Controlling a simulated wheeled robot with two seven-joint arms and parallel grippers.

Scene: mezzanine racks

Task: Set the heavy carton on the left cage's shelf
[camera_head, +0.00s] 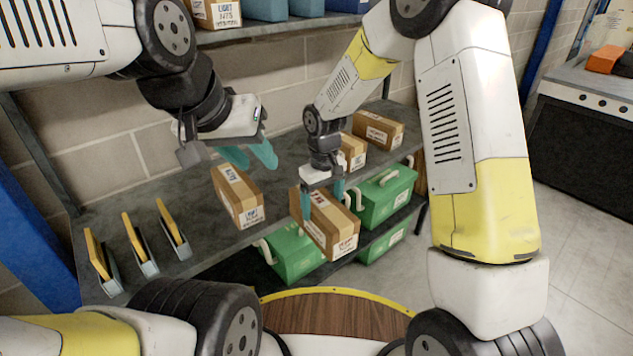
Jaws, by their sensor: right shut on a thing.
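My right gripper (322,197) is shut on a brown carton (341,228), with one teal finger on each side. The carton is tilted in the picture and hangs at the shelf's front edge, in front of green boxes. Its label is too small to read, so I cannot tell if it is the heavy one. My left gripper (250,156) is open and empty, above and behind another brown carton (236,194) on the grey shelf (196,205). I cannot make out a cage in this view.
Further cartons (377,131) stand at the shelf's right end. Green boxes (297,254) with handles sit lower down. Yellow-and-grey upright holders (138,247) stand on the shelf's left. An upper shelf (283,29) holds a carton and blue bins. Bare shelf lies between holders and carton.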

